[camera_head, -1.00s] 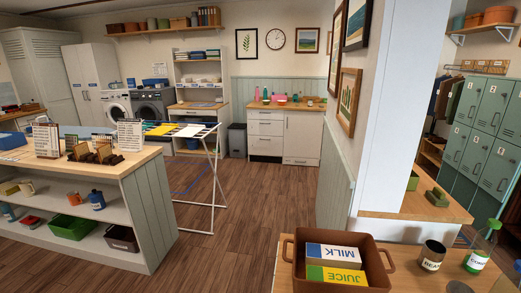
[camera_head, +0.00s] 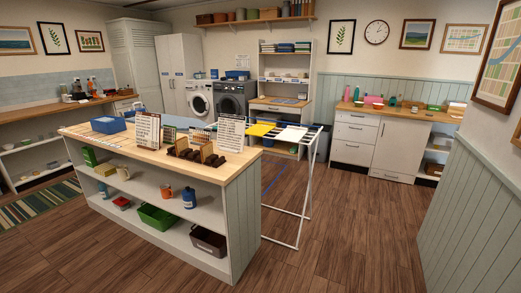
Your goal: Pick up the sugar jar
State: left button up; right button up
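I cannot make out a sugar jar in this view. Small items stand on the far right counter (camera_head: 402,110), among them a pink thing (camera_head: 373,100) and a green bottle (camera_head: 392,101), too small to read. On the left counter (camera_head: 60,112) are a few bottles and jars (camera_head: 78,88), also too small to identify. Neither of my grippers shows in the view.
A white island with a wooden top (camera_head: 150,152) stands ahead, with signs on top and bins on its shelves. A white drying rack (camera_head: 301,190) stands at its right end. Wooden floor (camera_head: 345,235) is clear at the right, beside a panelled wall (camera_head: 470,215).

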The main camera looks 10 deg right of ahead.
aim_at(415, 107)
jog(key=i+l+z, duration=0.1)
jog(key=i+z, duration=0.6)
jog(key=i, duration=0.25)
jog(key=i+j+z, duration=0.15)
jog(key=i+z, duration=0.25)
jog(key=i+l+z, duration=0.25)
jog(key=i, duration=0.4)
jog(key=i+z, duration=0.25)
jog(key=i, duration=0.4)
jog(key=i+j+z, duration=0.2)
jog(key=i, duration=0.5)
jog(key=i+j+z, duration=0.1)
jog(key=i+z, duration=0.15)
jog(key=i, duration=0.4)
jog(key=i+j+u, duration=0.2)
jog(key=i, duration=0.55)
jog(key=i+j+u, duration=0.1)
jog(key=i+u, duration=0.15)
jog(key=i, duration=0.5)
jog(key=i+u, duration=0.2)
jog(key=i, duration=0.55)
jog(key=i+l+u, duration=0.2)
jog(key=i, duration=0.55)
